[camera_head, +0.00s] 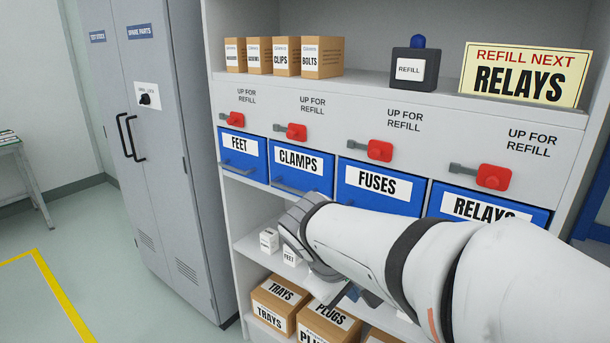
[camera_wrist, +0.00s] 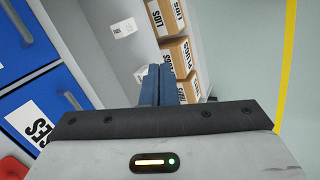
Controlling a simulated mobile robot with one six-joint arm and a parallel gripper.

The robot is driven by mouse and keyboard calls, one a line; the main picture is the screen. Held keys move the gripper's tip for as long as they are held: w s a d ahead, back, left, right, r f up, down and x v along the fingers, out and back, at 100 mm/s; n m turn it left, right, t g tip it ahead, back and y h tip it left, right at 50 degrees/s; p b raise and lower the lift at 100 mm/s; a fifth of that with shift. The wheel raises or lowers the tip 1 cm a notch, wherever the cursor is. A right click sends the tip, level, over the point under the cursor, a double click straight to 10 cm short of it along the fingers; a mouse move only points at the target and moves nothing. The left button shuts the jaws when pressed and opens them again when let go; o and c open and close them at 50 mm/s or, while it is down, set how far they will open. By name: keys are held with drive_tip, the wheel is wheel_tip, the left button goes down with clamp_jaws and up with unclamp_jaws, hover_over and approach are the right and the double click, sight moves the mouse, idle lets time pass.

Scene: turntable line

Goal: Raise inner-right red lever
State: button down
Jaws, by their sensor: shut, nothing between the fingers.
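Four red levers sit in a row on the cabinet front. The inner-right red lever (camera_head: 380,150) is above the blue FUSES bin, its grey arm pointing left, roughly level. The FEET lever (camera_head: 239,119), CLAMPS lever (camera_head: 297,131) and RELAYS lever (camera_head: 493,177) lie the same way. My gripper (camera_head: 350,293) is low in front of the shelves, below and apart from the levers, its fingertips partly hidden by my arm. In the wrist view my gripper (camera_wrist: 163,84) is shut and empty. A red part (camera_wrist: 14,168) shows at that view's lower left edge; which lever is unclear.
The blue FUSES bin (camera_head: 381,209) and RELAYS bin (camera_head: 540,216) sit below the levers; my arm covers part of both. Cardboard boxes (camera_head: 279,302) fill the lower shelf. A "REFILL NEXT RELAYS" sign (camera_head: 522,75) and a REFILL box (camera_head: 413,69) stand on top.

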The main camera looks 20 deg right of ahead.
drive_tip(key=w+d+r+n+t+h+b, duration=0.2)
drive_tip(key=w+r+n+t+h+b, duration=0.25)
drive_tip(key=w, duration=0.55)
drive_tip(key=n+t+h+b, duration=0.3)
drive_tip(key=h+b, duration=0.1)
drive_tip(key=h, duration=0.2)
approach(366, 150)
drive_tip(key=x, duration=0.4)
drive_tip(key=shift+s+d+f+y, duration=0.2)
drive_tip(key=shift+s+d+y, duration=0.05)
drive_tip(key=shift+s+d, duration=0.3)
drive_tip(key=shift+a, duration=0.25)
